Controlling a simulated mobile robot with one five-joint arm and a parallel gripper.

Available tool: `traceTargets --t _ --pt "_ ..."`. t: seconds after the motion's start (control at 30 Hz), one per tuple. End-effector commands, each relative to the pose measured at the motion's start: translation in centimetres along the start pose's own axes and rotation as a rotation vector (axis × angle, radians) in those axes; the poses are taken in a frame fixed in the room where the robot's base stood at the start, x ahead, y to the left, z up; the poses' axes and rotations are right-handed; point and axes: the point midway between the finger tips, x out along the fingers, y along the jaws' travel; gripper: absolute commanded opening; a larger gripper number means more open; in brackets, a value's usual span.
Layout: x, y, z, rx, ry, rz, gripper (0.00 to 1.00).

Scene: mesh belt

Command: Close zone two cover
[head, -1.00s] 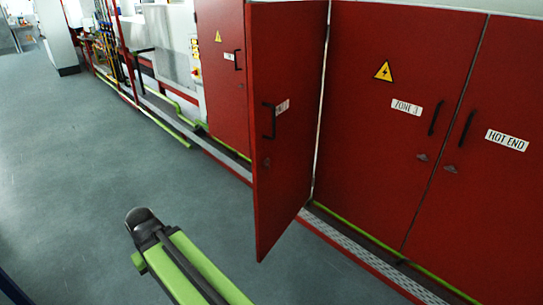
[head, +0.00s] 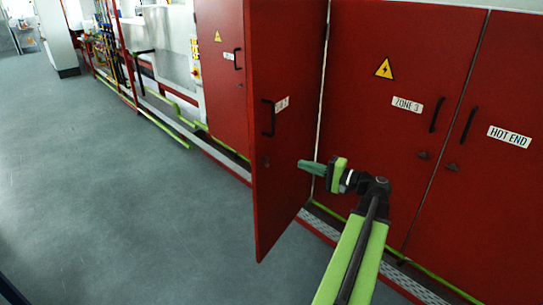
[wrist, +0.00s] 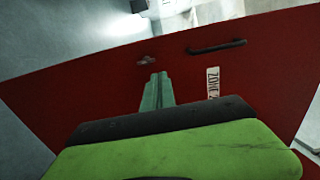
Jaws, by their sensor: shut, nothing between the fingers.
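The zone two cover (head: 285,210) is a red door standing open, swung out from the cabinet row. Its face has a black handle (head: 268,118), a white label and a small latch. In the wrist view the cover (wrist: 100,95) fills the middle, with its handle (wrist: 217,46), ZONE label (wrist: 213,82) and latch (wrist: 147,60). My gripper (head: 302,166) is shut and empty, its green fingers pointing at the cover's face, below and right of the handle. The fingers (wrist: 158,78) overlap the face in the wrist view; whether they touch it I cannot tell.
The ZONE 3 door (head: 380,130) and HOT END door (head: 490,190) are shut at the right. Another red door (head: 222,90) is beyond the cover. A low green rail (head: 330,213) runs along the cabinet base. The grey floor (head: 110,190) at left is clear.

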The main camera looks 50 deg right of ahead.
Motion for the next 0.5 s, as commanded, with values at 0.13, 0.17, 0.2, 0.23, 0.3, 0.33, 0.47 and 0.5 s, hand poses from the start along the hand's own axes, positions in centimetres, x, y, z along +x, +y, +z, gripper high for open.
traceTargets --t 0.13,0.17,0.2,0.23,0.3,0.33,0.47,0.5 --pt "-0.3 -0.2 -0.2 0.000 0.007 -0.009 0.00" --pt "-0.1 -0.2 -0.2 0.000 0.007 -0.009 0.00" --pt "0.2 -0.2 -0.2 0.000 0.006 -0.009 0.00" --pt "0.5 -0.2 -0.2 0.000 0.005 -0.008 0.00" --pt "1.6 -0.2 -0.2 0.000 0.004 -0.008 0.00" --pt "2.1 -0.2 -0.2 0.000 0.004 -0.008 0.00" --pt "5.0 -0.2 -0.2 0.000 0.003 -0.007 0.00" --pt "5.9 -0.2 -0.2 0.000 0.003 -0.007 0.00"
